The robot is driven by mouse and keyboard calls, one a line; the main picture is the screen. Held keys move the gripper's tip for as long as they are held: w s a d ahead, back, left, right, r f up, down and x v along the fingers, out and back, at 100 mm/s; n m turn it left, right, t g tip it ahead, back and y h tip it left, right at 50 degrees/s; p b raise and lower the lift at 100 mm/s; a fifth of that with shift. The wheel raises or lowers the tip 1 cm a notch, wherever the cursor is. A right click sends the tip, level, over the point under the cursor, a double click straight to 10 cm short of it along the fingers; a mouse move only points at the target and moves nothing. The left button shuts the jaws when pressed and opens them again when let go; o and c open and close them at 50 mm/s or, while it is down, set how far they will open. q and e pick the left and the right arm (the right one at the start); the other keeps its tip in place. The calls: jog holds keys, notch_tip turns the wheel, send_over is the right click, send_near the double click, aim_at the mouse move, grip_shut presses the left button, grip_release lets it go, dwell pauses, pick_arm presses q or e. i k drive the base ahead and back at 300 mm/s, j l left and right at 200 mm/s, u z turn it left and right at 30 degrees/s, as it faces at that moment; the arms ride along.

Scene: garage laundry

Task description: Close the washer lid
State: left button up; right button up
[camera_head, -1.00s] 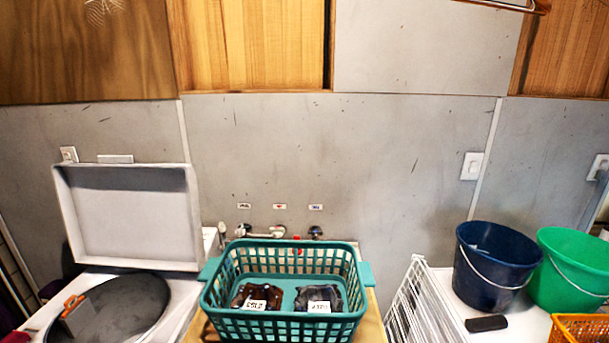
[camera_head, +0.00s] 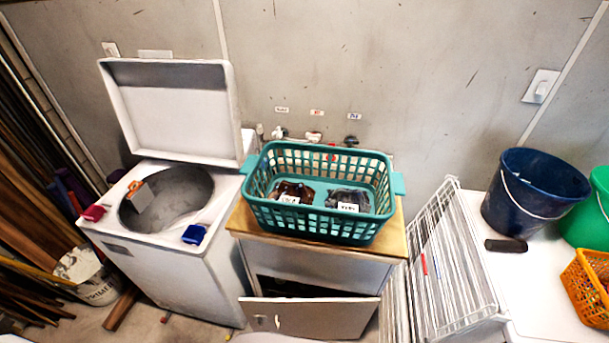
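The washer (camera_head: 185,278) is a white top-loader at the left of the head view. Its white lid (camera_head: 172,110) stands raised, hinged at the back edge and leaning near the wall. The round dark drum opening (camera_head: 180,208) is uncovered. An orange-and-grey item (camera_head: 139,196) sits at the left rim of the opening. A red item (camera_head: 94,213) lies on the front left corner of the washer top and a blue item (camera_head: 194,234) on the front right. Neither of my grippers shows in the view.
A teal basket (camera_head: 318,221) with two labelled dark items stands on a wooden-topped cabinet (camera_head: 244,219) right of the washer. The cabinet's front door (camera_head: 311,317) hangs open. A white rack (camera_head: 450,265), blue bucket (camera_head: 532,190) and orange basket (camera_head: 588,288) are at right.

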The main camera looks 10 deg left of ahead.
aim_at(165, 105)
jog(key=j+z, duration=0.2)
jog(key=j, duration=0.25)
jog(key=j+z, duration=0.15)
jog(key=j, duration=0.25)
jog(key=k+j+z, duration=0.2)
jog(key=j, duration=0.25)
jog(key=j+z, duration=0.15)
jog(key=j, duration=0.25)
jog(key=k+j+z, duration=0.2)
jog(key=j, duration=0.2)
jog(key=k+j+z, duration=0.15)
jog(key=j, duration=0.25)
jog(key=k+j+z, duration=0.2)
jog(key=j, duration=0.15)
jog(key=k+j+z, duration=0.15)
jog(key=j, duration=0.2)
